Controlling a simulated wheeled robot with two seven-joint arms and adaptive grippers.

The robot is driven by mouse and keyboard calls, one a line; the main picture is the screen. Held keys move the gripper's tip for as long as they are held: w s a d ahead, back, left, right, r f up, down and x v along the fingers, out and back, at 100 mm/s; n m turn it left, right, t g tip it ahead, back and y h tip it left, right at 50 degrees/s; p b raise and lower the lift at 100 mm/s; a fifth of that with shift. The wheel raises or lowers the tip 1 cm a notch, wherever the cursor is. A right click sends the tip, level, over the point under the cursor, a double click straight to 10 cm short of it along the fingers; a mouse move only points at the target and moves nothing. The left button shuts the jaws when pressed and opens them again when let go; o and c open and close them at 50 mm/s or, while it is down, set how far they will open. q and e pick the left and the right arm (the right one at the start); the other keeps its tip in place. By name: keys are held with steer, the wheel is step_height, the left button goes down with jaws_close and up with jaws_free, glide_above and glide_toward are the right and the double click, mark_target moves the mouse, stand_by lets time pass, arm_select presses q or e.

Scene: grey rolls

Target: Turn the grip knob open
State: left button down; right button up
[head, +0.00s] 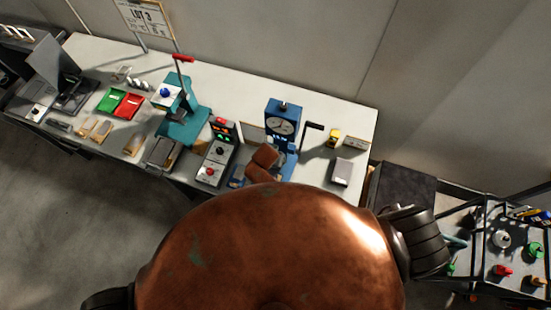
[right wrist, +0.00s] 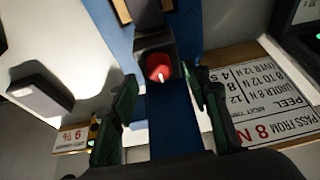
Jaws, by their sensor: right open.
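A red round knob (right wrist: 158,67) with a white mark sits in a dark housing on a blue column in the right wrist view. My right gripper (right wrist: 161,78) is open, with one dark green finger on each side of the knob's line; I cannot tell whether either touches it. In the head view the blue stand with a round dial (head: 283,122) stands on the bench right of centre. Its lower part is partly hidden by copper parts of mine, and the knob cannot be made out there. My left gripper is not in view.
A printed placard (right wrist: 262,102) lies right of the column in the wrist view. In the head view a control box (head: 216,153) and a teal press (head: 185,120) stand left of the dial stand. A grey block (head: 342,171) lies to its right.

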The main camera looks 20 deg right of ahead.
steer(key=shift+x, duration=1.25)
steer(key=shift+c, duration=0.5)
steer(key=c, duration=1.1)
steer(key=shift+o, duration=0.2)
steer(key=n, duration=0.2)
steer(key=n+y, duration=0.1)
steer(key=n, duration=0.1)
steer(key=shift+s+d+t+y, duration=0.1)
steer(key=shift+d+t+y, duration=0.05)
steer(key=shift+t+y, duration=0.15)
steer(key=shift+d+n+y, duration=0.1)
steer(key=shift+n+y, duration=0.8)
steer(key=shift+n, duration=1.6)
